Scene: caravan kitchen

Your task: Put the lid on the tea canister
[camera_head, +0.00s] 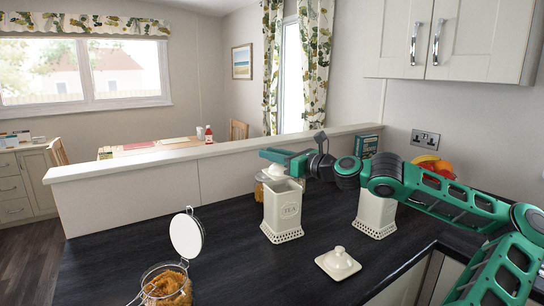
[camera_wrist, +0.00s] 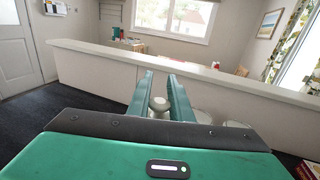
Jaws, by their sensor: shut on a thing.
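The tea canister (camera_head: 283,212) is a cream square tin marked TEA, standing upright on the dark worktop with its top open. My gripper (camera_head: 275,156) points left, above and slightly behind the canister's mouth. It is shut on a cream lid (camera_head: 273,173), whose pale round knob (camera_wrist: 159,103) shows between the fingers in the wrist view. The lid is near the canister's top and overlaps its back edge in the head view; I cannot tell whether they touch. A second cream lid (camera_head: 338,264) with a knob lies on the worktop, front right of the canister.
Another cream canister (camera_head: 376,213) stands to the right, its top hidden by my arm. An open glass jar (camera_head: 167,284) with a raised lid stands at front left. A jar (camera_head: 259,188) is partly hidden behind the tea canister. A low partition (camera_head: 160,180) runs behind; fruit (camera_head: 435,165) sits at right.

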